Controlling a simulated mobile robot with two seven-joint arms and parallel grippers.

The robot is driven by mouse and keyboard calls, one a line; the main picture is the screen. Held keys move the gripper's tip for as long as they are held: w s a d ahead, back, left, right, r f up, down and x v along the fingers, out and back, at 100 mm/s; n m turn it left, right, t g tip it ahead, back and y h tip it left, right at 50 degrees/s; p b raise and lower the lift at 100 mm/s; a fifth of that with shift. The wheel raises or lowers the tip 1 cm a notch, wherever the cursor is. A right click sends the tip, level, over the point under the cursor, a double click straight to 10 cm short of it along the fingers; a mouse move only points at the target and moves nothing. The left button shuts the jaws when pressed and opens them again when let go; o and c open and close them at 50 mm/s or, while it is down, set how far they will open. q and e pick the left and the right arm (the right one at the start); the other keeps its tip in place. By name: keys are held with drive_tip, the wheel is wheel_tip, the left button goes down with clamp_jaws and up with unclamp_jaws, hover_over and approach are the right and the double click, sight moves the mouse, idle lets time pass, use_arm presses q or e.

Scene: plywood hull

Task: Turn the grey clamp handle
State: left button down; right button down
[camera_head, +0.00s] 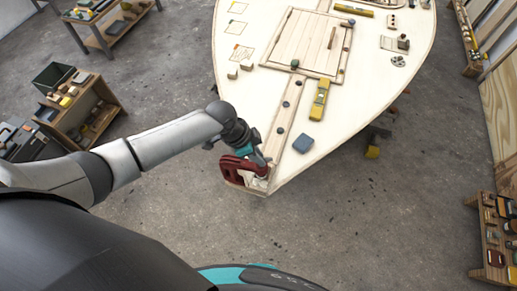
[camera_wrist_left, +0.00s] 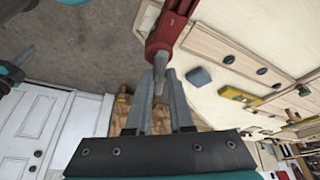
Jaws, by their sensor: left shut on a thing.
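A red clamp (camera_head: 234,166) sits at the near tip of the plywood hull (camera_head: 320,120); it also shows at the top of the left wrist view (camera_wrist_left: 170,28). Its grey clamp handle (camera_wrist_left: 161,66) lies between the fingers of my left gripper (camera_wrist_left: 164,84), which is shut on it. In the head view my left gripper (camera_head: 259,160) is at the right side of the red clamp, and the handle is mostly hidden there.
A blue-grey block (camera_head: 303,144) and a yellow tool (camera_head: 319,99) lie on the hull near the clamp. A wooden strip (camera_head: 284,112) with dark round knobs runs up the hull.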

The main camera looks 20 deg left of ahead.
use_arm(q)
drive_tip(key=shift+n+t+p, duration=0.3)
drive_tip(key=shift+n+p, duration=0.5)
drive_tip(key=c, duration=0.7)
unclamp_jaws()
drive_tip(key=shift+c, duration=0.2)
drive_tip(key=shift+r, duration=0.1)
drive_tip(key=p+v, duration=0.1)
drive_tip(key=v, duration=1.4)
drive_tip(key=shift+d, duration=0.25)
drive_tip(key=shift+r, duration=0.1)
